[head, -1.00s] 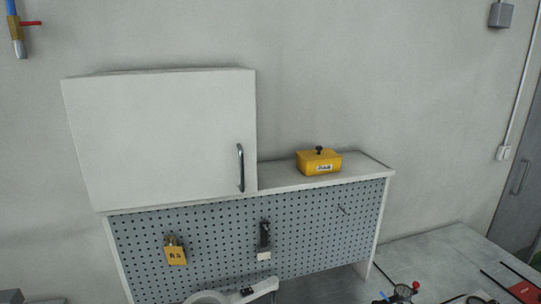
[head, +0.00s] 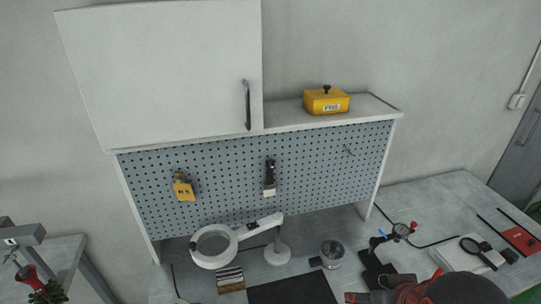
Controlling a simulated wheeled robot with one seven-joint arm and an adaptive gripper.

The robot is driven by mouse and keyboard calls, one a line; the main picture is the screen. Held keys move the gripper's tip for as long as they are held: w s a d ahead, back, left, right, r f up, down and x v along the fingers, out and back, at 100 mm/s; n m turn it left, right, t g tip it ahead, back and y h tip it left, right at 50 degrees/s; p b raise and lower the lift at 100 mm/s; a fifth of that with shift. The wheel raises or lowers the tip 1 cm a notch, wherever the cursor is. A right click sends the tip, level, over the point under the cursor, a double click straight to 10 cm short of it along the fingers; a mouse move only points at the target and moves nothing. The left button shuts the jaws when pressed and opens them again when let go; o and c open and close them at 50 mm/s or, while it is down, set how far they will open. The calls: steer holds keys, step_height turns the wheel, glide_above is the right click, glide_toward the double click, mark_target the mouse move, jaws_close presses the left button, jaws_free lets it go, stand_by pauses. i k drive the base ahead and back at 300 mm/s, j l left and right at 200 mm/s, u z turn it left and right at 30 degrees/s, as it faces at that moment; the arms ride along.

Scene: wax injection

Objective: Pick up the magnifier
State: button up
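A black hand magnifier (head: 477,245) with a round lens lies on a pale, book-like item on the bench at the right. A larger white ring magnifier on a jointed arm (head: 213,246) stands on the bench below the pegboard. Its round white base (head: 277,254) rests on the bench. I cannot tell from the view alone which of the two the task names. My gripper is not in view.
A white cabinet (head: 165,75) and grey pegboard (head: 230,175) stand behind the bench. A yellow box (head: 327,101) sits on the shelf. A black mat (head: 292,290), a glass jar (head: 332,253) and a dial gauge stand (head: 400,231) crowd the bench. A dark round shape fills the bottom right.

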mark_target(469, 245)
steer(key=z, duration=1.45)
steer(key=u, duration=0.25)
steer(key=i+l+u, duration=0.25)
steer(key=u, duration=0.15)
steer(key=i+l+u, duration=0.2)
steer(key=l+u, duration=0.2)
steer(key=l, duration=0.15)
steer(key=i+l, duration=0.15)
steer(key=l, duration=0.25)
steer(key=i+l+u, duration=0.1)
steer(key=l, duration=0.35)
steer(key=i+l, duration=0.2)
steer(key=l, duration=0.2)
steer(key=i+l+u, duration=0.1)
steer(key=l, duration=0.35)
